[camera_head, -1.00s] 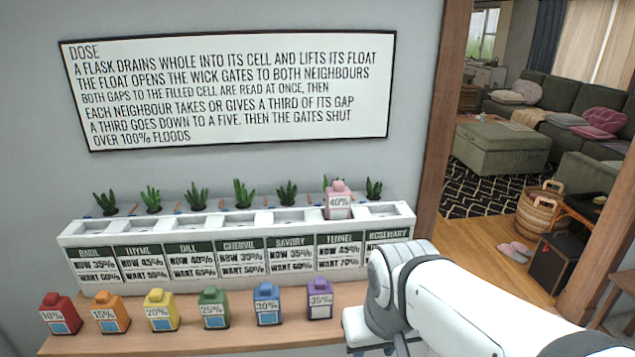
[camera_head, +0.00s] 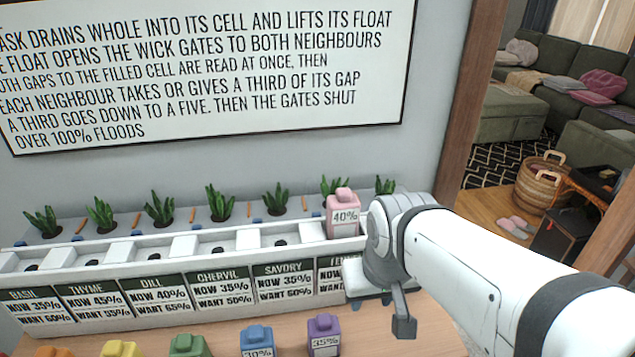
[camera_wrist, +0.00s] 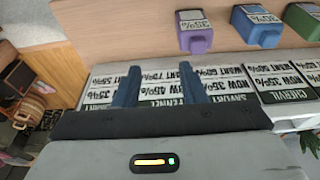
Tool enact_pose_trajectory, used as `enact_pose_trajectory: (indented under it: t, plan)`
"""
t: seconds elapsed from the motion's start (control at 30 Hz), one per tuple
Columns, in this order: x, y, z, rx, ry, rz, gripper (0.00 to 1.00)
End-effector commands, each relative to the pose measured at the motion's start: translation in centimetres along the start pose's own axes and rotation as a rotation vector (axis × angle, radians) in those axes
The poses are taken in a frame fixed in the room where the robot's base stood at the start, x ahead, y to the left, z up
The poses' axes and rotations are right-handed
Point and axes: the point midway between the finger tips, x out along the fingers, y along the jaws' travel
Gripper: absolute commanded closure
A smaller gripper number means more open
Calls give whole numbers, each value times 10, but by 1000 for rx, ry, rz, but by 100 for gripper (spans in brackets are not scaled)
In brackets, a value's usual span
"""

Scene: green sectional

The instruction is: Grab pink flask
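The pink flask (camera_head: 343,218), labelled 40%, stands upright in the white planter's (camera_head: 95,277) back row of cells, above the partly hidden Fennel label. My arm covers the planter's right end, just right of the flask. My gripper (camera_wrist: 158,82) shows in the wrist view with its two dark blue fingers spread apart and nothing between them. The fingers lie over the planter's front labels in that view. The pink flask is not in the wrist view. In the head view the fingers are mostly hidden by my wrist.
Purple (camera_head: 323,338), blue (camera_head: 257,342), green (camera_head: 188,346) and other flasks stand in front of the planter on the wooden counter (camera_head: 420,325). Small plants (camera_head: 220,203) line the planter's back. A sign (camera_head: 210,75) hangs above. A wooden post (camera_head: 478,100) stands right.

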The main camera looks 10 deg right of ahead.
Motion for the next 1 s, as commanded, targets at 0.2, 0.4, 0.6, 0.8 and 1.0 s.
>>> enact_pose_trajectory:
  t: [0.2,0.4,0.6,0.8,1.0]
  plan:
    - [-26,2,-52,-11,34,-4,44]
    - [-63,2,-151,-6,103,-4,28]
    - [-75,2,-202,-4,142,-4,15]
    - [-55,2,-209,-3,145,-4,15]
    - [-30,3,-210,-2,142,-4,15]
